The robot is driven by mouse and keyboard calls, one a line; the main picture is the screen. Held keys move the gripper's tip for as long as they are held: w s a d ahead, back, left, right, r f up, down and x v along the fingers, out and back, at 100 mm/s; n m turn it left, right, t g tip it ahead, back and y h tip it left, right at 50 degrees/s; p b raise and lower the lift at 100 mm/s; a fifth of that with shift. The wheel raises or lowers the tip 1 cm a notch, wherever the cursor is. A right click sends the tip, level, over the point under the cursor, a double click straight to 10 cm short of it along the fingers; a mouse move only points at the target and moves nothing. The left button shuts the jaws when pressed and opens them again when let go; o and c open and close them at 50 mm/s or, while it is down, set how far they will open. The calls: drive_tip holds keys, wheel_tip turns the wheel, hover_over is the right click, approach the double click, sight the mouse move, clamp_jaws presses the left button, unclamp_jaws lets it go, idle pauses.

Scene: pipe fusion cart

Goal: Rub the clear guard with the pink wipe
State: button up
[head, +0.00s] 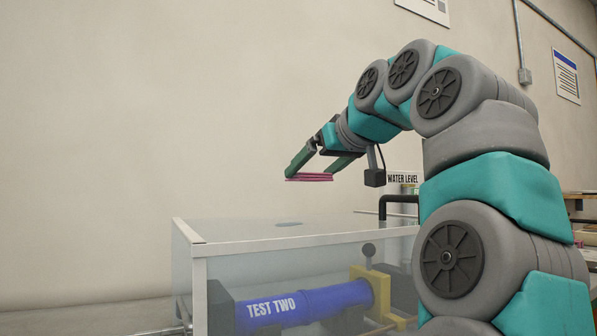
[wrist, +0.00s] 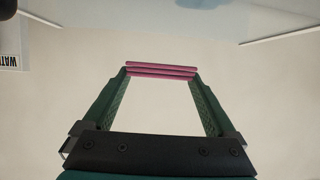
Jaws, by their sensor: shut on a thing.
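The pink wipe (head: 309,177) is a flat folded stack, held level in the air. My gripper (head: 315,172) has its green fingers shut on the wipe's two ends; the wipe also spans between the fingertips in the wrist view (wrist: 161,70). The clear guard (head: 300,238) is a see-through box with pale edges, below the wipe and apart from it. A bluish-grey smudge (head: 289,224) lies on its top; part of it shows at the top edge of the wrist view (wrist: 203,3).
Inside the guard is a blue pipe (head: 305,305) marked TEST TWO, with a yellow clamp (head: 375,288) and black knob. A WATER LEVEL sign (head: 403,179) and a black pipe (head: 397,200) stand behind, right. The air left of my gripper is free.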

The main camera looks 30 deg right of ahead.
drive_tip(key=shift+w+f, duration=0.1)
drive_tip(key=shift+f, duration=0.25)
drive_tip(key=b, duration=0.1)
hover_over(314, 224)
wheel_tip(314, 224, down, 4)
drive_tip(key=shift+f, duration=0.1)
drive_tip(key=shift+f+b, duration=0.55)
drive_tip(key=shift+b, duration=0.05)
drive_tip(key=shift+f+b, duration=0.75)
drive_tip(key=shift+f, duration=0.25)
idle(0.3)
